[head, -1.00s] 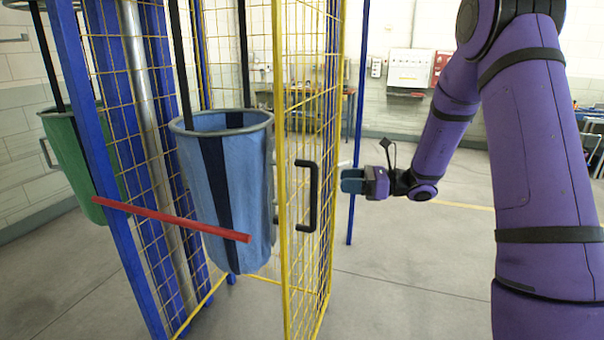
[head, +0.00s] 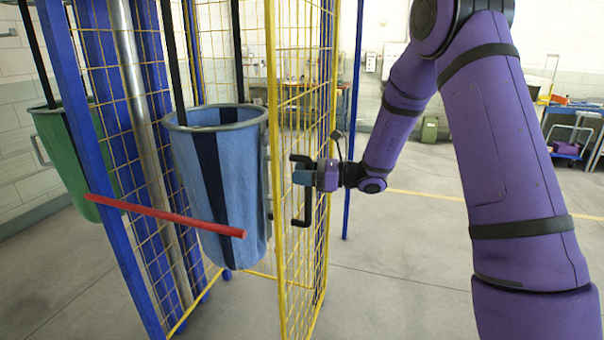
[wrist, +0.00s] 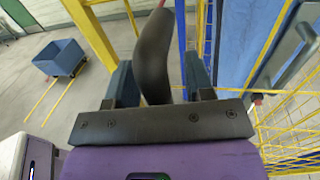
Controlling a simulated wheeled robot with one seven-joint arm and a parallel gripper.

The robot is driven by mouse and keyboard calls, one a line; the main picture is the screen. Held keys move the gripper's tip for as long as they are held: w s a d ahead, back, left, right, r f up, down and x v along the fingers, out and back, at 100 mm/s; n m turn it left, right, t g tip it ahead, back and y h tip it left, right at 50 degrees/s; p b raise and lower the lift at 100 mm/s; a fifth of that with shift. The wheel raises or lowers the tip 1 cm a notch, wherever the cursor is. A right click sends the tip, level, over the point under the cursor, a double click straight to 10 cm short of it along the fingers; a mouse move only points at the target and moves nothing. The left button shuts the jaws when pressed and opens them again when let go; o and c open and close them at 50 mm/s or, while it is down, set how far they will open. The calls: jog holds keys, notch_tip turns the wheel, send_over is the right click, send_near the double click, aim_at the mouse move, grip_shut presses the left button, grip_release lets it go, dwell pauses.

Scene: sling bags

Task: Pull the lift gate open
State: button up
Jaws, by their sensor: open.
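The lift gate (head: 283,100) is a yellow-framed mesh panel, standing edge-on near the middle of the head view. Its black bracket-shaped handle (head: 301,221) is on the side facing my arm. My gripper (head: 303,174) is at the handle's upright bar, with its blue-grey fingers level with the bar's middle. In the wrist view the dark handle bar (wrist: 154,55) stands between the two fingers of my gripper (wrist: 156,84). The fingers are open, with a gap visible on the right side of the bar. The fingers partly hide the handle in the head view.
A blue sling bag (head: 240,180) hangs inside the cage, left of the gate. A red bar (head: 165,213) sticks out in front of it. A green bag (head: 70,160) hangs farther left. Open floor (head: 400,270) lies right of the gate. A blue cart (wrist: 58,58) shows in the wrist view.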

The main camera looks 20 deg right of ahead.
grip_shut()
